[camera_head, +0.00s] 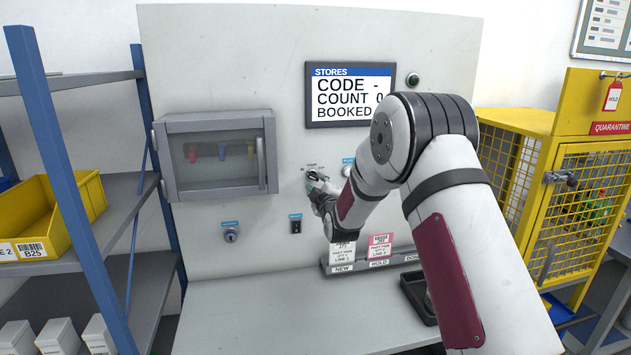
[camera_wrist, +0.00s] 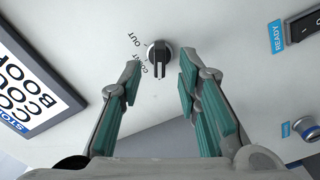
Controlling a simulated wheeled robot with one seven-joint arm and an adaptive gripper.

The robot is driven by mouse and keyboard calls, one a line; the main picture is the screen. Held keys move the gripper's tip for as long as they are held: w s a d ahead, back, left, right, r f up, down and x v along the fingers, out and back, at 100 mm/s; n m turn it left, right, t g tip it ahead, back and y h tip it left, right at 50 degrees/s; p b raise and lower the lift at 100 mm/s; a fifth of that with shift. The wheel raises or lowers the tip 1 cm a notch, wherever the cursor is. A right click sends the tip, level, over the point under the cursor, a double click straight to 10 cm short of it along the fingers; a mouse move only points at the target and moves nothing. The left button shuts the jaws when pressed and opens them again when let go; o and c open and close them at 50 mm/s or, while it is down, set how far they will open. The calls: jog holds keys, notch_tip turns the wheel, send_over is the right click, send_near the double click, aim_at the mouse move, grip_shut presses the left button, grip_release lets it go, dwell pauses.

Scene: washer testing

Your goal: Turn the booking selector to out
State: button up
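The booking selector (camera_wrist: 159,56) is a round dark knob with a raised bar grip on the pale panel. In the wrist view its bar runs nearly up and down, and the words OUT and COUNT are printed to its left. Which word the bar points to I cannot tell. My gripper (camera_wrist: 159,74) is open, with one green-padded finger on each side of the knob's lower part. I see no clear contact. In the head view my gripper (camera_head: 320,190) is close to the panel and mostly covers the selector.
A stores screen (camera_head: 350,95) reads CODE -, COUNT 0, BOOKED. A glazed key cabinet (camera_head: 217,155) hangs to the left. A card rack (camera_head: 375,264) and black tray (camera_head: 418,290) are under my arm.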

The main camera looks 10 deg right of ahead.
aim_at(315, 179)
jog(key=shift+w, duration=2)
grip_shut()
